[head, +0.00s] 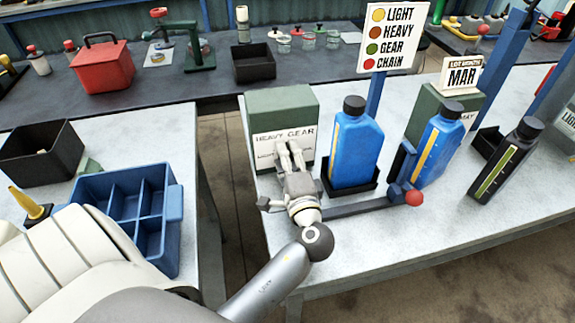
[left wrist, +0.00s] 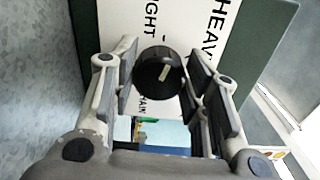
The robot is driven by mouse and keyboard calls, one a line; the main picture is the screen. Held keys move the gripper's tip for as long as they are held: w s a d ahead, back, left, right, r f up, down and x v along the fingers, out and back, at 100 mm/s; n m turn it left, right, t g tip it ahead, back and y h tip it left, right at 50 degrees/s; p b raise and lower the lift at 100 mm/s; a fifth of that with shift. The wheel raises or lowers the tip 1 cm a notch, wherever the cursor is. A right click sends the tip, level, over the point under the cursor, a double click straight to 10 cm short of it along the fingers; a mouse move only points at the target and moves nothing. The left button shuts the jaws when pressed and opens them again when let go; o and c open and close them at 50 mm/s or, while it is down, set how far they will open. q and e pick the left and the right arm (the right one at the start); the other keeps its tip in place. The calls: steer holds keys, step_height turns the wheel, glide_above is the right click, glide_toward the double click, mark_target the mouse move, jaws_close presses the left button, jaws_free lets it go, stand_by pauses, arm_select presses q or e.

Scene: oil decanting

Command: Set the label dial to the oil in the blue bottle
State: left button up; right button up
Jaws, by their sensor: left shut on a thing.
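The label dial is a black round knob (left wrist: 152,80) with a pale mark (left wrist: 164,73), on a white plate lettered HEAVY, LIGHT and CHAIN in the left wrist view. The mark slants toward upper right; I cannot tell which word it points at. The plate (head: 302,138) is on a green box (head: 281,105). My left gripper (head: 289,148) is at the plate, its fingers on both sides of the knob, shut on it. A blue bottle (head: 345,160) with a black cap and yellowish stripe stands upright in a black tray right of the gripper. My right gripper is out of view.
A sign (head: 393,38) pairs yellow with LIGHT, brown HEAVY, green GEAR, red CHAIN. A second blue bottle (head: 437,148) and a dark bottle (head: 507,160) stand to the right. A red-knobbed lever (head: 414,197) is near the front. A blue divided crate (head: 125,205) is at left.

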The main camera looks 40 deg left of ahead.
arm_select(q)
steer(key=shift+f+n+b, duration=0.15)
steer(key=shift+n+b, duration=0.55)
steer(key=shift+n, duration=0.2)
steer(key=o, duration=1)
steer(key=v, duration=1.2)
